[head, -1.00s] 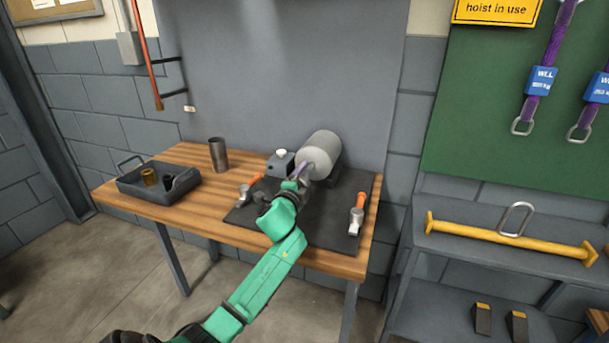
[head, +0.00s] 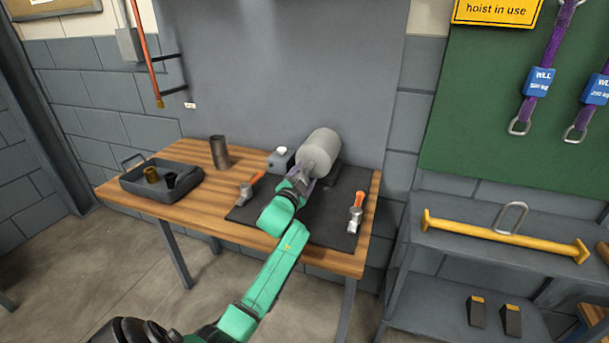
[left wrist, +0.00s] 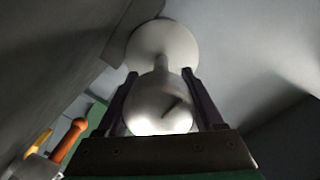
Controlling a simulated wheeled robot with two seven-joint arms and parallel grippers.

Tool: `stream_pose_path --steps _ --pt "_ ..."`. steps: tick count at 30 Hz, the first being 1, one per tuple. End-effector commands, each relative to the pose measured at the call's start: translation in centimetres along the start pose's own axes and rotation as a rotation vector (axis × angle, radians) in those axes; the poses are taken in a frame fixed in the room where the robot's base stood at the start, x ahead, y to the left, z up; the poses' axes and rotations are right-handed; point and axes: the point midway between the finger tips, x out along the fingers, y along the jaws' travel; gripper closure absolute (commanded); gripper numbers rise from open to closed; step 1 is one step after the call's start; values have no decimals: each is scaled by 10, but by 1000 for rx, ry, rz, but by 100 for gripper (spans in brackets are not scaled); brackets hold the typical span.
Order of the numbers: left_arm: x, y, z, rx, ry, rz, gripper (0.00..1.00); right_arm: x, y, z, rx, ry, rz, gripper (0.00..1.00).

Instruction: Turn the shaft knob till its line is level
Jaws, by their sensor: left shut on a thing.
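The grey round casing (head: 320,150) lies on its side on a dark mat at the back of the workbench. My left gripper (head: 305,182) is at its near end and hides the knob in the head view. In the left wrist view, the pale rounded shaft knob (left wrist: 150,100) sits between the two dark fingers of my left gripper (left wrist: 160,74), with the casing's round end (left wrist: 160,42) behind it. The gripper is shut on the knob. The knob's dark line (left wrist: 171,106) is slanted, rising to the right in that view. My right gripper is not in view.
A small grey box (head: 280,161) stands beside the casing. A metal cup (head: 219,153) and a tray (head: 160,192) with small parts are at the bench's left.

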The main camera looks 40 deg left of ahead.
Motion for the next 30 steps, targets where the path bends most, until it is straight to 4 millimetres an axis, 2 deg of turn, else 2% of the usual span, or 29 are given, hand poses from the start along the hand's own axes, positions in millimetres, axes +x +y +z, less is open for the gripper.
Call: stream_pose_path --steps 11,12,14,15,25,30 --pt "0 1 1 -6 -2 2 87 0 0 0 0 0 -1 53" --pt "0 1 1 -6 -2 2 27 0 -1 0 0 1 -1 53" --pt "0 1 1 -6 -2 2 4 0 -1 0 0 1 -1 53" --pt "0 1 1 -6 -2 1 1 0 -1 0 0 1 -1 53" --pt "-2 1 1 -5 0 1 1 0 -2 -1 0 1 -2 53" --pt "-24 1 1 -5 0 2 1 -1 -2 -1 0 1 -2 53"
